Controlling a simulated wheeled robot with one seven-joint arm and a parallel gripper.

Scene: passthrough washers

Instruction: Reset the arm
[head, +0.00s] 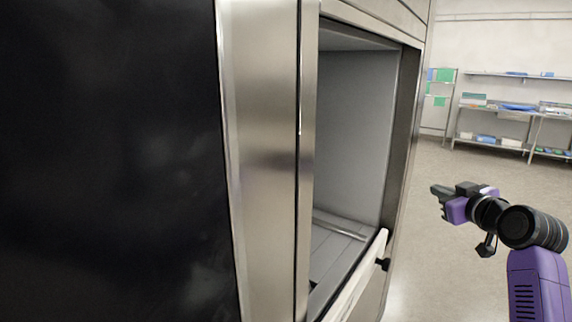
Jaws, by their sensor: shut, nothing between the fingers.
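My gripper (438,194) is at the right of the head view, at the end of my purple and black arm. Its dark fingers point left, toward the washer, and are shut with nothing between them. It is in open air to the right of the washer (262,160) and does not appear to touch it. The washer is a large stainless steel unit that fills the left and middle of the view. Its chamber (352,130) stands open and looks empty where I can see in. Part of the chamber is hidden behind the steel front edge.
A dark glossy panel (110,160) fills the left side, very close. A pale ledge (358,282) with a black latch juts out at the chamber's lower edge. Metal shelves (500,108) with blue and green items stand at the back right. The floor (440,270) between is clear.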

